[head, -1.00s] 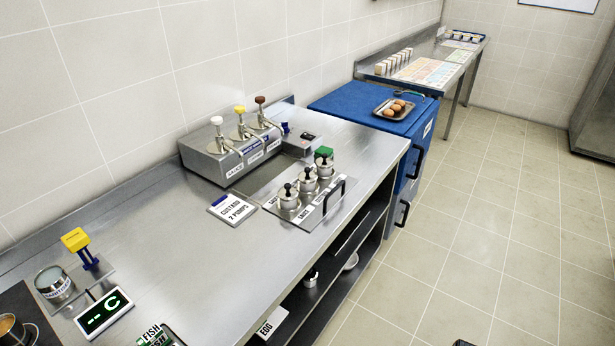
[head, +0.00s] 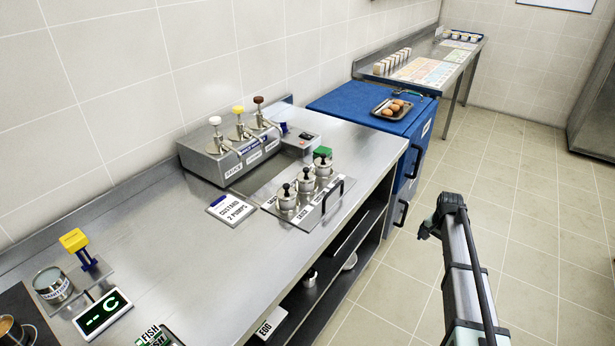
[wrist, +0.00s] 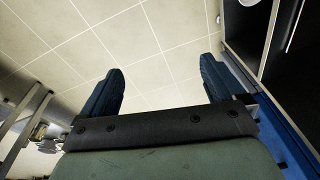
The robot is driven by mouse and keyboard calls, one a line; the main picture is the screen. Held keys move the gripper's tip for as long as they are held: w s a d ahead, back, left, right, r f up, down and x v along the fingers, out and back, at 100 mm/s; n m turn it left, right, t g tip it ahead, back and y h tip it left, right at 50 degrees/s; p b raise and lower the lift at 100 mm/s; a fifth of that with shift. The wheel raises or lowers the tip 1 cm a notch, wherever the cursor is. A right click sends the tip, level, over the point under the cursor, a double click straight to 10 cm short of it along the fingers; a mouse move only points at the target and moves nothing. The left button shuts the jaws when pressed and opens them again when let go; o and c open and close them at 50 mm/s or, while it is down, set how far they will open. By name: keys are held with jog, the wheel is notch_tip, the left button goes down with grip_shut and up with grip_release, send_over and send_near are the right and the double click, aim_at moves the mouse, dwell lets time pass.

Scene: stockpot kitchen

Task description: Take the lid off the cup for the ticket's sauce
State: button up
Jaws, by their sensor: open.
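The ticket (head: 231,209) lies on the steel counter and reads "CUSTARD 2 PUMPS". To its right, a tray (head: 328,212) with a dark handle holds three steel cups: a near cup (head: 287,203), a middle cup (head: 306,184) and a far cup (head: 323,169). Labels stand in front of the cups, too small to read surely. My gripper (head: 437,222) is over the floor, right of the counter and apart from the cups. In the wrist view its two blue fingers (wrist: 158,88) are spread wide with nothing between them.
A pump dispenser (head: 222,160) with white, yellow and brown pumps stands behind the ticket. The counter left of the ticket is mostly clear.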

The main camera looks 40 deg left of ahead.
jog(key=w+a+r+t, duration=0.1)
jog(key=w+a+r, duration=0.2)
jog(key=a+r, duration=0.4)
jog(key=w+a+r, duration=0.3)
jog(key=a+r, duration=0.2)
jog(key=r, duration=0.4)
notch_tip(320, 180, up, 22)
jog(key=m+g, duration=0.2)
jog(key=g, duration=0.1)
send_over(306, 168)
notch_tip(306, 168, down, 14)
jog(key=shift+d+r, duration=0.1)
jog(key=shift+r, duration=0.05)
jog(key=c, duration=1.1)
jog(key=shift+r, duration=0.15)
